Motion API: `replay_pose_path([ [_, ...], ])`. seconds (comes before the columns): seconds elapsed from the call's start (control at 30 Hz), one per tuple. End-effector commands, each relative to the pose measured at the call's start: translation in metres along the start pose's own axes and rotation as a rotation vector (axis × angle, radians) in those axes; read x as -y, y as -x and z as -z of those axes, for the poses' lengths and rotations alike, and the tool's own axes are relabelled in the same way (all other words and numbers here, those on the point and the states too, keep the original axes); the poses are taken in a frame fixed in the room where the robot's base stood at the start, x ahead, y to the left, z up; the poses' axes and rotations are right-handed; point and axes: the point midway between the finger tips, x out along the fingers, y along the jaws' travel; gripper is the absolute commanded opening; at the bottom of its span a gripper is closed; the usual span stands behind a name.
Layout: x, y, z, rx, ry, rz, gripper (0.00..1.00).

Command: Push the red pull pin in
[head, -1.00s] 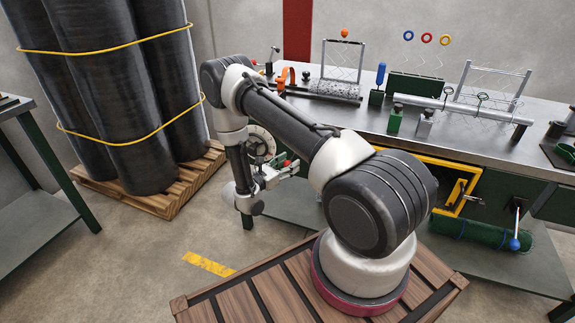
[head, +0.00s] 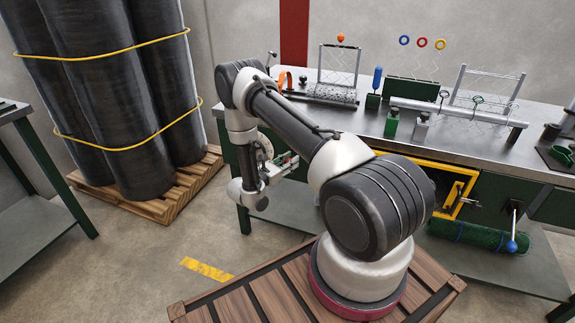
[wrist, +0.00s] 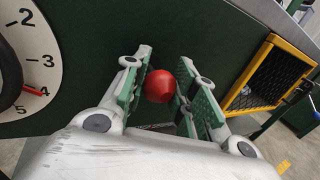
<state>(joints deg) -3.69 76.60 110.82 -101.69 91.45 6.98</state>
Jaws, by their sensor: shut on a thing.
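The red pull pin shows as a round red knob (wrist: 159,86) in the wrist view, in front of the dark green bench front. My gripper (wrist: 172,82) has its two green-padded fingers on either side of the knob and is shut on it. The knob's shaft and the hole behind it are hidden. In the head view my gripper (head: 284,164) is at the left end of the bench front, partly covered by my own arm, and the knob is too small there to make out clearly.
A white dial (wrist: 28,60) with a red pointer lies left of the fingers. A yellow-framed opening (wrist: 268,75) is to the right. The steel bench top (head: 345,118) holds several tools and fixtures. Wrapped rolls (head: 115,95) on a pallet stand left, with floor between.

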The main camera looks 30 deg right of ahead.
Motion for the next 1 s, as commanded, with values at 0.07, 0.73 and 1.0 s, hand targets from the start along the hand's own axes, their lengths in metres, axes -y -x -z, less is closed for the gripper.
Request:
replay_pose_path([
  [0.07,-0.002,-0.002,-0.002,0.001,-0.008,0.001,0.00],
  [0.73,-0.003,0.016,-0.001,0.001,-0.005,-0.003,0.49],
  [1.0,-0.004,0.076,-0.001,0.001,-0.006,-0.006,0.49],
])
